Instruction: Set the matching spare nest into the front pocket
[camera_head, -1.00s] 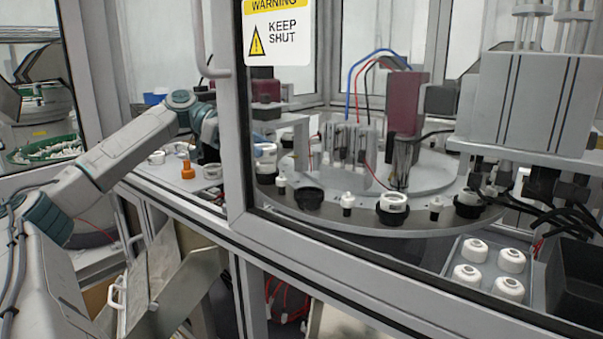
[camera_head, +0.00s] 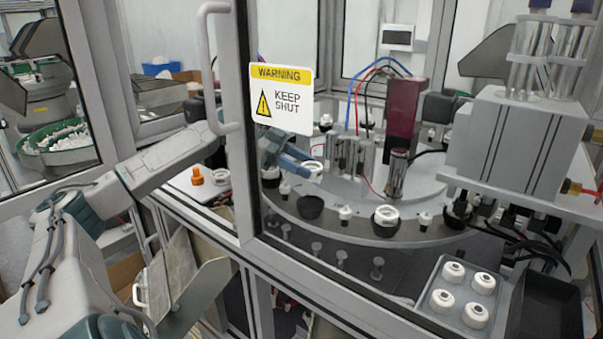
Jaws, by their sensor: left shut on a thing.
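My left arm reaches in behind the door frame, and my left gripper (camera_head: 304,161) shows through the glass, partly behind the warning sign. It is shut on a white ring-shaped nest (camera_head: 314,170), held above the rim of the rotary table (camera_head: 345,237). Just below it is a dark, empty-looking pocket (camera_head: 310,207) on the table's front rim. The nest is apart from this pocket. Another dark pocket (camera_head: 386,228) to the right has a white ring nest (camera_head: 386,214) in it. The fingertips are too small to make out clearly. My right gripper is not in view.
A door frame (camera_head: 242,130) with a warning sign (camera_head: 283,98) stands before the cell. An orange part (camera_head: 197,176) and a white ring (camera_head: 221,177) stand on the left ledge. A grey tray (camera_head: 430,290) with several white caps lies at lower right.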

